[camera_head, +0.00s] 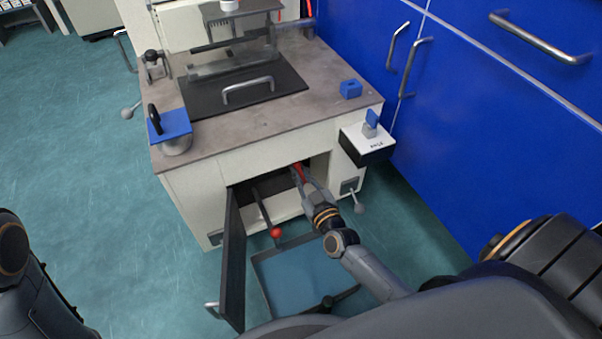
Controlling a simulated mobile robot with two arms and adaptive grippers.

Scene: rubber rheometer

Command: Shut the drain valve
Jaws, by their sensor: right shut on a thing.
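The machine's front compartment (285,207) is open below the grey worktop. Inside it, at the upper right, is a small red handle (298,169) that looks like the drain valve's. My right gripper (301,177) reaches into the opening from the lower right and is shut on this red handle. The fingers cover part of it, and the valve body is hidden in the dark. A dark lever with a red ball (276,232) sticks out of the same compartment, left of the gripper and apart from it. Only part of my left arm shows at the left edge; its gripper is out of view.
The compartment door (233,262) hangs open to the left of my arm. A blue-grey tray (275,285) lies low in front of the opening. Blue cabinets (480,110) stand at the right.

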